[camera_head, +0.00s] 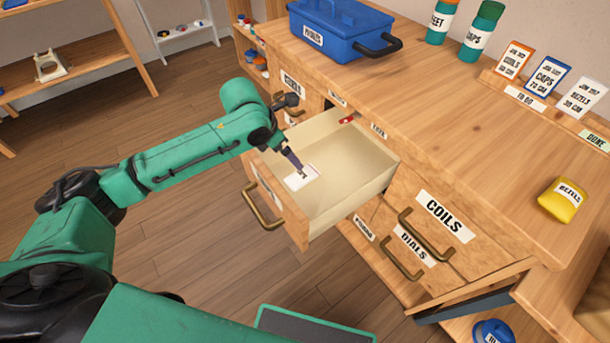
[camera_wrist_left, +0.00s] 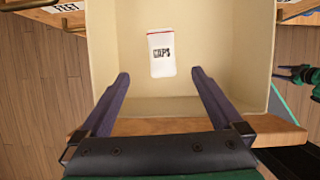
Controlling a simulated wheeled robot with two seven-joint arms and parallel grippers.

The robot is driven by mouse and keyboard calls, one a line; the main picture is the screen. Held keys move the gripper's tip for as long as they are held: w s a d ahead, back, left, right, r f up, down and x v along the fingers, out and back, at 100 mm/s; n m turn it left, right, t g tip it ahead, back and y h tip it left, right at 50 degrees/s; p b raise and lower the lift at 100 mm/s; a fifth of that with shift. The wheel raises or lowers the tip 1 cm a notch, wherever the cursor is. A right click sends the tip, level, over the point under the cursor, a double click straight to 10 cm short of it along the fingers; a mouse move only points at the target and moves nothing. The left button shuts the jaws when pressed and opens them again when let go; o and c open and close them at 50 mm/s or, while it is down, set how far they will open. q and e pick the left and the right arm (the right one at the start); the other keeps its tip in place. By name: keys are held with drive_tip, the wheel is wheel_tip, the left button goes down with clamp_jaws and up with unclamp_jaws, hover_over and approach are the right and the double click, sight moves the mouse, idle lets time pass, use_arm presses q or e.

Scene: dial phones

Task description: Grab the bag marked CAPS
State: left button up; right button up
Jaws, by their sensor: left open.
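The white bag marked CAPS (camera_wrist_left: 161,52) lies flat on the floor of the open drawer (camera_head: 352,185). In the head view the bag (camera_head: 298,181) shows as a small white patch beside my left gripper's fingers. My left gripper (camera_head: 302,173) reaches down into the drawer. In the left wrist view its two dark fingers (camera_wrist_left: 160,80) are spread apart with nothing between them, and the bag lies just beyond the tips, roughly centred. A small dark and green part at the right edge of that view looks like my right gripper (camera_wrist_left: 298,74); its jaw state is unclear.
The drawer's walls surround my left fingers. Closed drawers marked COILS (camera_head: 445,215) and DIALS (camera_head: 415,245) are to the right.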

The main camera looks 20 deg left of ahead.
sight(303, 173)
use_arm(q)
drive_tip(key=b+x, duration=0.2)
drive_tip(key=x, duration=1.2)
drive_tip(key=shift+s+f+b, duration=0.15)
drive_tip(key=shift+b, duration=0.25)
drive_tip(key=c, duration=1.4)
use_arm(e)
drive_tip(key=w+a+r, duration=0.1)
drive_tip(key=w, duration=0.5)
drive_tip(key=shift+w+a+r, duration=0.2)
drive_tip(key=shift+r, duration=0.05)
